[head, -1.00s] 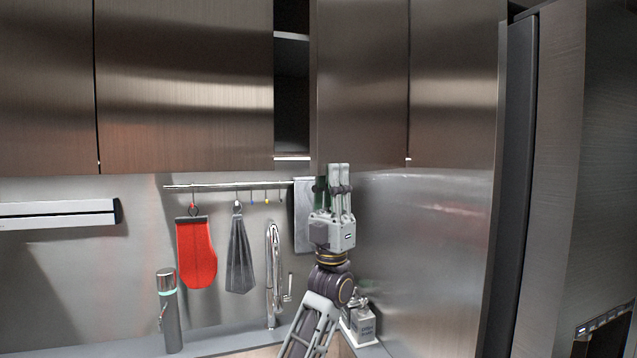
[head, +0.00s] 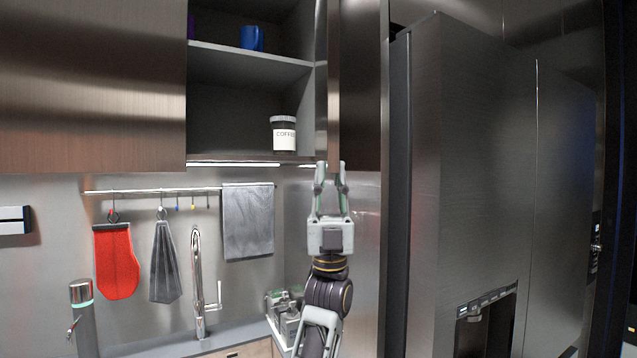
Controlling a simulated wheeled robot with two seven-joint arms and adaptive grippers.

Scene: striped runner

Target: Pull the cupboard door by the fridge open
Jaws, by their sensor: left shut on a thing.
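The cupboard door (head: 334,90) is brown brushed metal and stands swung outward, seen nearly edge-on. The cupboard behind it is open, with a grey shelf (head: 245,55) inside. My left gripper (head: 331,172) is shut on the lower edge of this door, its two fingers pointing up on either side of it. The fridge (head: 480,170) is tall dark steel and fills the right of the view. My right gripper is not in view.
A blue mug (head: 251,38) stands on the shelf and a coffee jar (head: 284,134) on the cupboard floor. Below hang a red mitt (head: 116,262), a dark cloth (head: 165,262) and a grey towel (head: 248,222) on a rail. A tap (head: 198,280) rises from the counter.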

